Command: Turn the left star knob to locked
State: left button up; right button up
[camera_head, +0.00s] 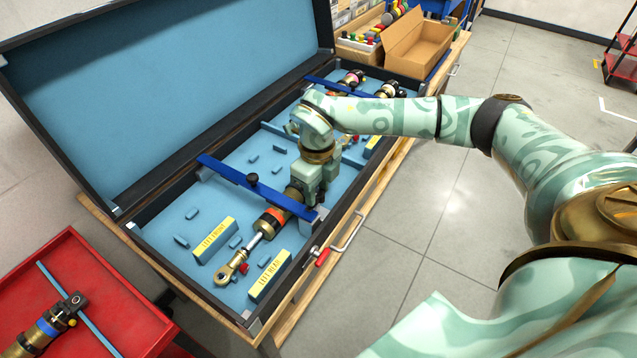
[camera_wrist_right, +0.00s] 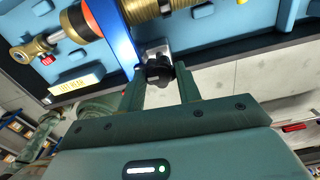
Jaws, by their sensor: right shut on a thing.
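My right gripper (camera_head: 318,203) reaches down over the near right end of the blue clamp bar (camera_head: 228,171) in the open case. In the right wrist view its two fingers (camera_wrist_right: 159,78) are closed on a dark star knob (camera_wrist_right: 158,71) at the bar's end, beside a metal bracket. In the head view my gripper hides this knob. The bar crosses a gold and orange shock absorber (camera_head: 275,219). A small black knob (camera_head: 252,179) stands midway along the bar. I cannot read a locked mark. My left gripper is out of view.
The case lid (camera_head: 180,95) stands open behind. Yellow label blocks (camera_head: 214,241) sit in the blue insert near the shock. A second blue bar (camera_head: 325,85) crosses the far end. A red tray (camera_head: 90,295) is at lower left, a cardboard box (camera_head: 418,48) beyond.

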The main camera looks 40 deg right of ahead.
aim_at(317, 193)
jog(key=shift+r+n, duration=0.2)
jog(key=shift+n, duration=0.2)
jog(key=shift+f, duration=0.15)
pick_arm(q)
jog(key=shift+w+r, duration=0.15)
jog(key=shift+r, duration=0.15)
pick_arm(e)
jog(key=o, duration=1)
jog(key=shift+c, duration=0.2)
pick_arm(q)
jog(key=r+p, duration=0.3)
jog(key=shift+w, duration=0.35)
pick_arm(e)
notch_tip(317, 193, up, 16)
